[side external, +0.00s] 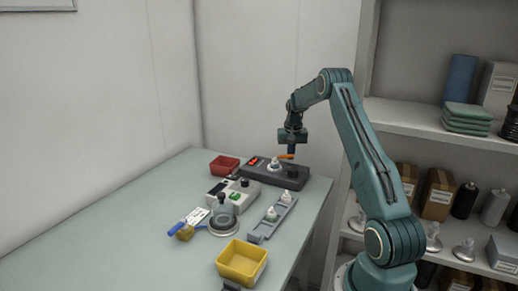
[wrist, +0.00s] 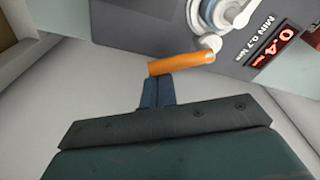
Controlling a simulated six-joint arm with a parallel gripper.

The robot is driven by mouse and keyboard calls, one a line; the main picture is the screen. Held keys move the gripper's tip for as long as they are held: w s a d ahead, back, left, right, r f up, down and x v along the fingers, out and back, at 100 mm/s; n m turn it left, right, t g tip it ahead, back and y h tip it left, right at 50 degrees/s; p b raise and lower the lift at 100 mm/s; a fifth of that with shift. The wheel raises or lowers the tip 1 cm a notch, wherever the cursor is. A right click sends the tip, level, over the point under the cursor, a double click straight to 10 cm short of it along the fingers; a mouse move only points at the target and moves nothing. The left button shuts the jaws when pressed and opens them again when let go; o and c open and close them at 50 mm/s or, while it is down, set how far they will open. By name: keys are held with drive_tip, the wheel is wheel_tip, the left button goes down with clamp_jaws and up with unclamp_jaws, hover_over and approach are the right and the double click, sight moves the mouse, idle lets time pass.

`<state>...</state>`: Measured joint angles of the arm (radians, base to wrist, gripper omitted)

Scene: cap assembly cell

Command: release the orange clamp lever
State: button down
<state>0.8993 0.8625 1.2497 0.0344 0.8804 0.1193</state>
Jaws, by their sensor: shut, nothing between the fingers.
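The orange clamp lever (wrist: 181,64) sticks out from a round white pivot on the dark grey station in the wrist view. In the side view the lever (side external: 286,156) shows as a small orange bar just under my gripper (side external: 291,150). In the wrist view my gripper's blue fingers (wrist: 156,88) are shut together, with nothing between them. Their tips are right at the lever's side, near its free end; I cannot tell whether they touch it. A white and grey round part (wrist: 228,12) is partly cut off at the top edge, next to the lever's pivot.
The dark station (side external: 262,175) has a lit red display (wrist: 290,42). The table's left side is clear.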

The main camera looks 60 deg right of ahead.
drive_tip(key=shift+s+a, duration=0.35)
drive_tip(key=shift+s, duration=0.05)
drive_tip(key=shift+s+a, duration=0.1)
drive_tip(key=shift+a, duration=0.1)
idle(0.7)
drive_tip(key=shift+s+a, duration=0.2)
drive_tip(key=shift+a, duration=0.1)
drive_tip(key=shift+s+a, duration=0.1)
idle(0.6)
drive_tip(key=shift+r, duration=0.1)
wheel_tip(320, 180, up, 8)
idle(1.3)
